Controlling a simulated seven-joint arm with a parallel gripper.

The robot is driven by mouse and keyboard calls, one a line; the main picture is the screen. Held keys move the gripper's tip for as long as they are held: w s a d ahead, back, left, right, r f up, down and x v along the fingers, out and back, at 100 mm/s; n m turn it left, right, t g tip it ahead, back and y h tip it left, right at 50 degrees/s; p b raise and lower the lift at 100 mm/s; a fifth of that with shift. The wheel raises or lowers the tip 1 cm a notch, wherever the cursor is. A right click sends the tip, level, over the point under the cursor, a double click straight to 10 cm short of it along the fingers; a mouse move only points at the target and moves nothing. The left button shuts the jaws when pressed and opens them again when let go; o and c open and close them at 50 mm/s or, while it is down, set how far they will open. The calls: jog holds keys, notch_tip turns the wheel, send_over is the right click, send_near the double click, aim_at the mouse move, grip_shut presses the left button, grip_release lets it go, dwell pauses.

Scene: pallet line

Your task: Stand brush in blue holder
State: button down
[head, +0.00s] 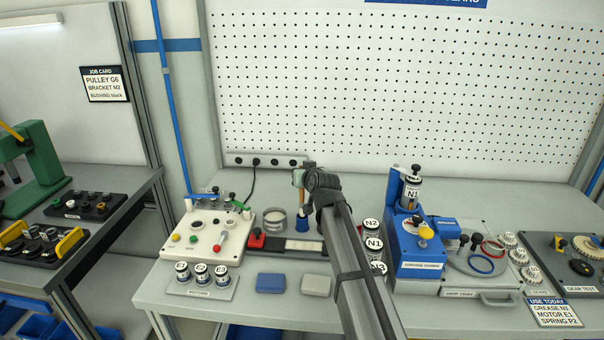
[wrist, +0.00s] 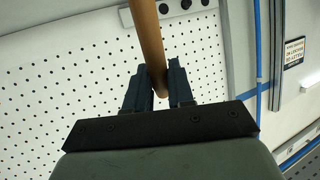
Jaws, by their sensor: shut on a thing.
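The brush's tan wooden handle (wrist: 150,45) runs between the two fingers of my gripper (wrist: 159,90) in the wrist view, and its rounded end shows between them. In the head view my gripper (head: 299,177) is shut on the brush (head: 301,197), which hangs roughly upright below it. The blue holder (head: 302,223) stands on the bench directly under the brush. The brush's lower end overlaps the holder's top in the picture; I cannot tell whether it is inside or just above or in front.
A clear round container (head: 274,220) stands left of the holder. A red block (head: 257,238) and a dark strip lie in front. The white control box (head: 207,236) is further left. Labelled cans (head: 372,226) and the blue grease dispenser (head: 417,255) stand right of my arm.

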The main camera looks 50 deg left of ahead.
jog(key=shift+f, duration=0.55)
jog(key=c, duration=1)
grip_release()
jog(key=shift+r, duration=0.1)
jog(key=shift+r, duration=0.4)
jog(key=v, duration=1.2)
jog(key=shift+r, duration=0.2)
